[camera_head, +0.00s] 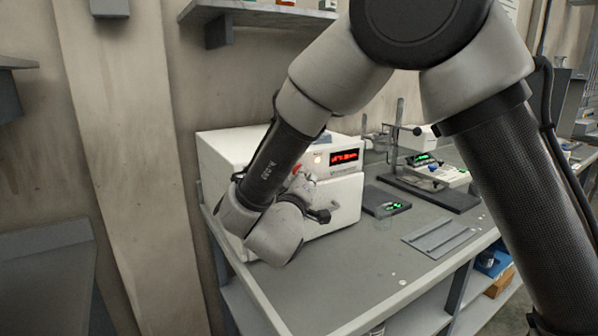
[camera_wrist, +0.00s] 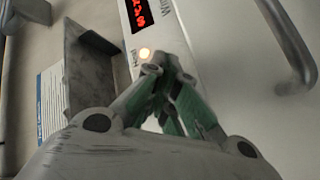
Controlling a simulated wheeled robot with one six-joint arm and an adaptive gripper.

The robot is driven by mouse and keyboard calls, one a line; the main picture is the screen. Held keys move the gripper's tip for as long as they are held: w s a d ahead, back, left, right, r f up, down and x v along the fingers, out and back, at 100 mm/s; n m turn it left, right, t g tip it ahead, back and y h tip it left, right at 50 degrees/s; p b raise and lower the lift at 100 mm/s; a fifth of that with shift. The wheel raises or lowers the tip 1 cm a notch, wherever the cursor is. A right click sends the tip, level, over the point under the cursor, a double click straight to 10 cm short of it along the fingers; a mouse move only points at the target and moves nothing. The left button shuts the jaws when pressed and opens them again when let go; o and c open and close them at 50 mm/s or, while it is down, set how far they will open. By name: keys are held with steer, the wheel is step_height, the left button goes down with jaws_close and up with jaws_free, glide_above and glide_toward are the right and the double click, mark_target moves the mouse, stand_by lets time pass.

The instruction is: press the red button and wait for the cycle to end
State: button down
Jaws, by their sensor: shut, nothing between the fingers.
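A white machine (camera_head: 345,200) stands on the grey bench, with a red lit display (camera_head: 344,157) on its front panel. A lit pale-orange lamp (camera_head: 318,160) sits left of the display; the lamp (camera_wrist: 144,53) and the display (camera_wrist: 139,14) also show in the wrist view. A small red part, apparently the red button (camera_head: 297,169), shows just above my gripper (camera_head: 302,180) in the head view. In the wrist view my gripper (camera_wrist: 168,68) is shut and empty, its tips close to the panel beside the lamp. The button is hidden there, so I cannot tell whether the tips touch it.
A door handle (camera_wrist: 300,75) is on the right in the wrist view. Right of the machine stand a small scale (camera_head: 384,202), a metal stand (camera_head: 398,125) and a flat grey tray (camera_head: 438,237). The bench front (camera_head: 330,275) is mostly clear. A shelf (camera_head: 255,14) hangs above.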

steer(key=shift+s+d, duration=0.5)
steer(key=shift+s, duration=0.25)
steer(key=s+d, duration=0.1)
steer(key=s, duration=0.1)
steer(key=s+d, duration=0.1)
steer(key=s, duration=0.1)
steer(key=shift+d, duration=0.4)
stand_by(0.4)
